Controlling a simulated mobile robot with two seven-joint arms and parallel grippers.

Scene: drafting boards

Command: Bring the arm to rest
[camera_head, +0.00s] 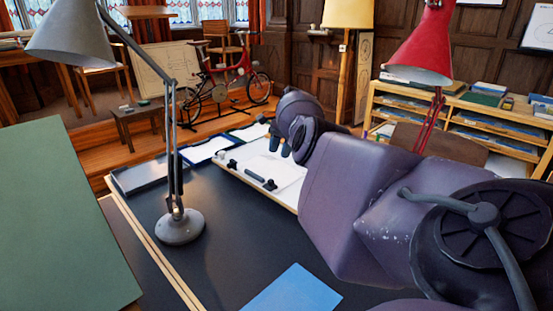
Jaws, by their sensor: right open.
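My right arm (360,215), purple-grey, comes in from the right edge and reaches over the dark desk. My right gripper (280,145) is at its far end, small in the picture, with two dark fingertips apart and nothing seen between them. It is above the far part of the white drawing board (285,190). I cannot tell the exact height of the gripper above the board. The arm hides the right side of the board and part of the desk. My left gripper is not in view.
A grey desk lamp (180,226) stands on the desk (235,245) at left. A red lamp (420,52) rises behind my arm. Dark pieces (260,180) lie on the board. A blue sheet (293,291) lies at the front. A green board (60,220) fills the left.

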